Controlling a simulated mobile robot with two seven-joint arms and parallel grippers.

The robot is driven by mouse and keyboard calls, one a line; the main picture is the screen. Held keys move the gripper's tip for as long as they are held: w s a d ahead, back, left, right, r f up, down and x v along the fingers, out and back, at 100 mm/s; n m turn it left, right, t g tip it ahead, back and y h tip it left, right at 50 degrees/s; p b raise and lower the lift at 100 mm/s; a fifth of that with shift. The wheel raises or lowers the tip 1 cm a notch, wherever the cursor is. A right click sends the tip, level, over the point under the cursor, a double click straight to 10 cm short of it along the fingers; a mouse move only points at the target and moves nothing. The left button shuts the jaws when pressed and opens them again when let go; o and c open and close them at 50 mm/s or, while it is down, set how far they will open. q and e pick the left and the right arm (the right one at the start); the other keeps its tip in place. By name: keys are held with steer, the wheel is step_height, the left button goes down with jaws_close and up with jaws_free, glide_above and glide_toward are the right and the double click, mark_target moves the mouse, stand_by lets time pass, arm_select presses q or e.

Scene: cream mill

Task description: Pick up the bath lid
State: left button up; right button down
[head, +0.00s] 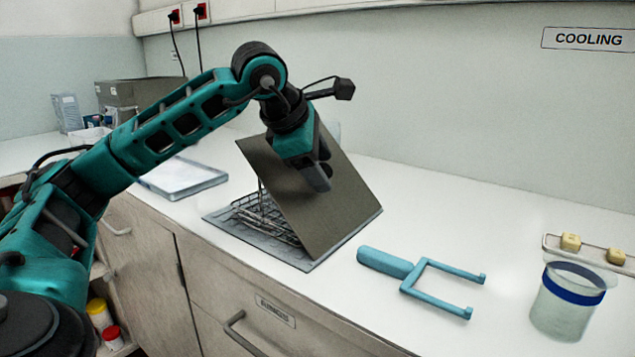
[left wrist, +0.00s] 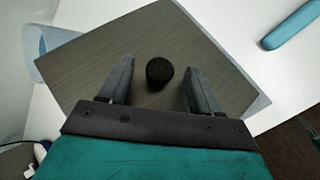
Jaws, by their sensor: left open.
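The bath lid (head: 335,207) is a flat dark grey-brown plate. In the head view it stands steeply tilted above a grey base with a wire rack (head: 265,215). In the left wrist view the lid (left wrist: 105,60) fills the middle, with a round black knob (left wrist: 159,72) on its face. My left gripper (head: 322,180) is over the lid's face. In the left wrist view its two fingers (left wrist: 158,88) are apart, one on each side of the knob, with gaps to it. Whether the fingertips touch the lid cannot be told. My right gripper does not show.
A blue two-pronged tool (head: 390,262) lies to the right on the white counter (head: 450,220). A clear beaker with a blue band (head: 565,305) and a rack with yellowish cubes (head: 570,242) stand further right. A shallow clear tray (head: 185,178) lies left of the base.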

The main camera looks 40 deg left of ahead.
arm_select(q)
steer(key=shift+w+f, duration=0.15)
steer(key=shift+f, duration=0.05)
steer(key=shift+r, duration=0.1)
steer(key=c, duration=1.1)
steer(key=shift+o, duration=0.2)
step_height(320, 180, up, 22)
steer(key=p, duration=1)
steer(key=shift+p, duration=0.35)
